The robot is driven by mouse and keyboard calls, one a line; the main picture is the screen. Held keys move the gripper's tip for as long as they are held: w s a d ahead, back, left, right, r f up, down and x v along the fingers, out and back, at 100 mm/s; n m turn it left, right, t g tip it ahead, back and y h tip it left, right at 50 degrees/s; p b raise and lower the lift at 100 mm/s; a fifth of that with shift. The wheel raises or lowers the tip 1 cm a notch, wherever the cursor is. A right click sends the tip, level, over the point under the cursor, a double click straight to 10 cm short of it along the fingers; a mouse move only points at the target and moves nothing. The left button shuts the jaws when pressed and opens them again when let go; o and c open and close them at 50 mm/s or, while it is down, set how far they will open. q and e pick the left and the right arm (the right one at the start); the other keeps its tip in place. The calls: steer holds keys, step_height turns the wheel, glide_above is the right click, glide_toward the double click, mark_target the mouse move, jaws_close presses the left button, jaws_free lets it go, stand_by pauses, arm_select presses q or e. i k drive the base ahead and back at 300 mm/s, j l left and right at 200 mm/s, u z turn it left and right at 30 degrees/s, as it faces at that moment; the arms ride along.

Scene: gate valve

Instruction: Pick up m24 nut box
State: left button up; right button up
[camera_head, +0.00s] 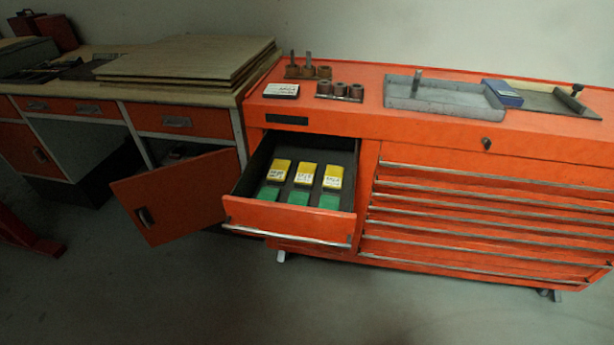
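An open drawer (287,226) of the orange tool cabinet holds a row of three yellow boxes with white labels: a left one (280,170), a middle one (305,175) and a right one (333,178). Three green boxes lie in front of them, a left one (269,193), a middle one (299,197) and a right one (330,201). The label print is too small to tell surely which box is the M24 nut box. Neither of my grippers is in view.
The cabinet top (365,79) carries a small white box (281,90), metal sockets (340,91), a grey tray (440,98) and a blue box (503,94). To the left, a workbench has an open orange door (175,195). The floor in front (300,300) is clear.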

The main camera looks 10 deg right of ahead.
mark_target(334, 175)
steer(key=i+l+u, duration=0.15)
steer(key=l, duration=0.55)
steer(key=i+l+u, duration=0.2)
steer(key=l, duration=0.5)
steer(key=i+l+u, duration=0.15)
steer(key=l, duration=0.55)
steer(key=l+u, duration=0.15)
steer(key=l, duration=0.55)
